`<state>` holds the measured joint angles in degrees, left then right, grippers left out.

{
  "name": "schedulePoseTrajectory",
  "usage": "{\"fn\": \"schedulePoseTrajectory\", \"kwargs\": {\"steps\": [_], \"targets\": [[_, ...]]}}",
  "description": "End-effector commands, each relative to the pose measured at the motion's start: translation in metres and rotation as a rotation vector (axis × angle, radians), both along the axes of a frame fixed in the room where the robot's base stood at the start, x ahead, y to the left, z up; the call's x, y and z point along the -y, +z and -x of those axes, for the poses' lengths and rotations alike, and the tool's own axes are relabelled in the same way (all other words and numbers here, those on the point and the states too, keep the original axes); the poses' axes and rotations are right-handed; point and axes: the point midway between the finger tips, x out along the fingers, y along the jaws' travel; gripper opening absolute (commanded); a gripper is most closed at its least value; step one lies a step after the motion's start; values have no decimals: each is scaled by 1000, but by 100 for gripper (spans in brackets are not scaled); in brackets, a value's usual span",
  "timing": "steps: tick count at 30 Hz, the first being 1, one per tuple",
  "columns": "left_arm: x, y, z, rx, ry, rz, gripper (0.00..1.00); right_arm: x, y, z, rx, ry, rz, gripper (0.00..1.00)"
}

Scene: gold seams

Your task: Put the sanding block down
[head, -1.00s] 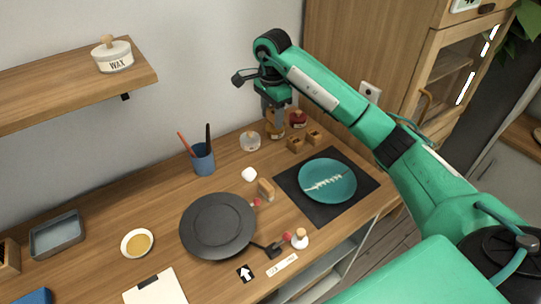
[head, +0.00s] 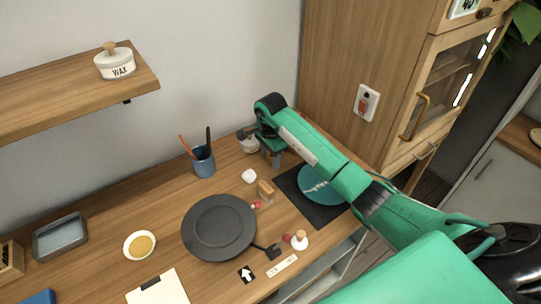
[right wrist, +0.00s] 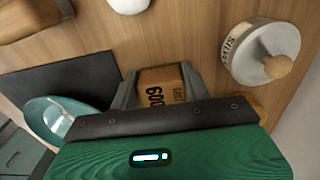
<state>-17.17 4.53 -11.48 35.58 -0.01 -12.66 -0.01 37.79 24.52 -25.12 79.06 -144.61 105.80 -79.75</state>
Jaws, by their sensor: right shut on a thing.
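The sanding block (right wrist: 160,88), a tan block with dark "600" print, sits between the two fingers of my right gripper (right wrist: 160,74) in the right wrist view. The gripper is shut on it. In the head view my right gripper (head: 277,160) is low over the back of the worktop (head: 180,223), just behind the dark mat, and the block is hidden or too small to make out there. I cannot tell whether the block touches the wood. My left gripper is not in view.
A lidded jar (right wrist: 265,54) stands close beside the gripper. A teal plate (head: 316,186) with a white seam lies on a dark mat (head: 325,214). A wooden block (head: 265,191), a white round item (head: 249,176), a dark turntable (head: 219,227) and a blue cup (head: 204,161) stand nearby.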

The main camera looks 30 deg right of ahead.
Motion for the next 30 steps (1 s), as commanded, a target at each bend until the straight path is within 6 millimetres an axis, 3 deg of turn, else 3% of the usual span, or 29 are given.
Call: {"fn": "schedulePoseTrajectory", "kwargs": {"steps": [11, 12, 15, 25, 30], "targets": [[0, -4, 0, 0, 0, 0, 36, 1, -6, 0, 1, 0, 2, 29], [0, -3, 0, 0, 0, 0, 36, 1, -6, 0, 1, 0, 2, 50], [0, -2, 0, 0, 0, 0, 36, 0, -5, 0, 1, 0, 1, 69], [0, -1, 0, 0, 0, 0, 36, 0, -3, 0, 1, 1, 0, 69], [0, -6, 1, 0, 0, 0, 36, 1, 13, -1, 5, 0, 2, 69]]}}
